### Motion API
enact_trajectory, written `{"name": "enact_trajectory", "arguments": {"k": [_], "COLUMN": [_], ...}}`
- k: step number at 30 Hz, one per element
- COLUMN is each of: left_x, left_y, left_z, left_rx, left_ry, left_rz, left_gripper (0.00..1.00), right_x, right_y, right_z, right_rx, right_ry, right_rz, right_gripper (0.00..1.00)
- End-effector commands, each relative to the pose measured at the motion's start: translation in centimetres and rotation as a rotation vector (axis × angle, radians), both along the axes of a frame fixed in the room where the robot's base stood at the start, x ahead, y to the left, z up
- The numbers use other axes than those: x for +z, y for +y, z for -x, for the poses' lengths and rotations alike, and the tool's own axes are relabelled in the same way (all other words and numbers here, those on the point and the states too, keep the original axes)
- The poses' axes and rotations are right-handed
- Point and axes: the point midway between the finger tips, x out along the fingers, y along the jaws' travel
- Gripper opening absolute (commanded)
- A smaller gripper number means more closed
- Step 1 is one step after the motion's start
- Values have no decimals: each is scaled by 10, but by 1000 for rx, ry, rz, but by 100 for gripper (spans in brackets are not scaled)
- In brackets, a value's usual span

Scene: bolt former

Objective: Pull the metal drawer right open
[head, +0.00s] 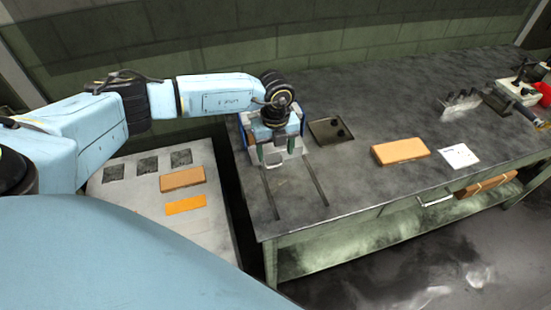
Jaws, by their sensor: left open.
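The metal drawer (254,157) appears as a pale grey block at the near end of a bench-top unit with blue sides, by two dark slots in the bench top. A small light handle loop seems to show at its front. My left gripper (277,149) comes down over it from above, fingers pointing down and apart, with nothing visible held between them. Whether the fingers touch the handle I cannot tell. The gripper and wrist hide most of the unit. My right gripper is not in view.
The two slots (316,179) run toward the bench's front edge and look clear. A dark tray (331,130) lies right of the unit. An orange-brown box (400,151) and a white card (459,156) lie further right. A pale table (127,195) with boxes stands left.

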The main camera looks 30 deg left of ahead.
Motion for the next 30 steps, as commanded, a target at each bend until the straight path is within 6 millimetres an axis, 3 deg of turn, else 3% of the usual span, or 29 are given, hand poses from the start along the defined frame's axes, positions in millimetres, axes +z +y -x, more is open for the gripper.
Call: {"name": "enact_trajectory", "arguments": {"k": [3, 9, 19, 30], "left_x": [-21, -40, -43, -43], "left_y": [0, 0, 0, -1], "left_z": [1, 0, 0, 0], "left_rx": [0, -1, -2, -2], "left_ry": [1, 1, -1, -2], "left_rz": [-1, 1, 1, 2], "left_gripper": [66, 66, 66, 19], "right_x": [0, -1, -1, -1], "right_y": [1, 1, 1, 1], "right_z": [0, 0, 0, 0], "right_rx": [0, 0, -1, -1], "right_ry": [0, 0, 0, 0], "right_rz": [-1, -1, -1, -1], "right_gripper": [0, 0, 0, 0]}}
